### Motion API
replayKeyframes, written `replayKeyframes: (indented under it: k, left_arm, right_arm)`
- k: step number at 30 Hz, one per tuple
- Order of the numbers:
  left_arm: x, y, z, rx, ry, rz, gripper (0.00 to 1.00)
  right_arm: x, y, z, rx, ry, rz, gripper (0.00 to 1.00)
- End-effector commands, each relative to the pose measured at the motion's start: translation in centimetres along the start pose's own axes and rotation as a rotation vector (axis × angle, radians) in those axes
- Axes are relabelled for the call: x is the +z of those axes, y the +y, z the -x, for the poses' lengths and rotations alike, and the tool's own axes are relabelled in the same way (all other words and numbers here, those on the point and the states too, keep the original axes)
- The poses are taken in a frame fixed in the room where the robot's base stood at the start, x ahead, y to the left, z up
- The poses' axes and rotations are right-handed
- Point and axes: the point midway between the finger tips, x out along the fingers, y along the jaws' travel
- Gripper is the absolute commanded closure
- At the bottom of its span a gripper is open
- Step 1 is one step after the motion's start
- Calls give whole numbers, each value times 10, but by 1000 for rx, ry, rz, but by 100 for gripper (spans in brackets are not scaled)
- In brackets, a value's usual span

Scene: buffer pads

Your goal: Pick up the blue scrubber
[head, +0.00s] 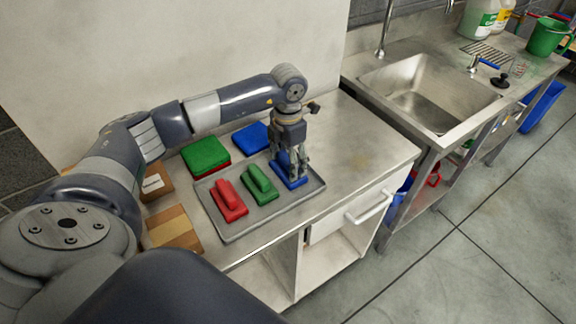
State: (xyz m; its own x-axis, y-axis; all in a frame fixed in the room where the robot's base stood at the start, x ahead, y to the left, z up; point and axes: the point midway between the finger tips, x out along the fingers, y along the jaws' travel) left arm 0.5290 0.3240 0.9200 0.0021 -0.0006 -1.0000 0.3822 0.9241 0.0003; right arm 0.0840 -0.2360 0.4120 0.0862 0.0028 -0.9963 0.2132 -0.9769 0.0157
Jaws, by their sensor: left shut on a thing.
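The blue scrubber (292,182) is at the right end of a grey tray (238,233) on the metal counter. My left gripper (291,174) points down over it and is shut on it. The gripper's fingers hide the scrubber's handle and part of its top. I cannot tell whether the scrubber touches the tray or is slightly raised. My right gripper is not in view.
A red scrubber (229,202) and a green scrubber (260,187) lie left of it in the tray. Green pads (205,153) and blue pads (251,138) are stacked behind. Cardboard boxes (172,228) stand at left. The counter (362,151) is clear on the right, before the sink (428,97).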

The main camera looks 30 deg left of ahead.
Motion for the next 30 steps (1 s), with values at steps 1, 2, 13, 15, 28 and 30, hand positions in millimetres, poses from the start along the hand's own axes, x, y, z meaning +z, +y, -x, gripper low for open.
replayKeyframes:
  k: [1, 2, 13, 15, 28, 30]
  left_arm:
    - [0, 0, -1, 0, 1, 0, 59]
    - [0, 0, 0, 0, 1, 0, 59]
    - [1, 1, 33, 2, -4, 0, 59]
    - [-1, -15, 33, -1, 0, -7, 59]
    - [-16, -123, 44, -1, -1, -8, 59]
    - [-18, -135, 46, 0, -1, -5, 59]
  right_arm:
    - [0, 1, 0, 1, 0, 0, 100]
    - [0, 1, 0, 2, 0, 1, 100]
    - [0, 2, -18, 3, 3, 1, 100]
    - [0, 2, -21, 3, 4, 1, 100]
    - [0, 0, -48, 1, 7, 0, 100]
    - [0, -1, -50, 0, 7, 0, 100]
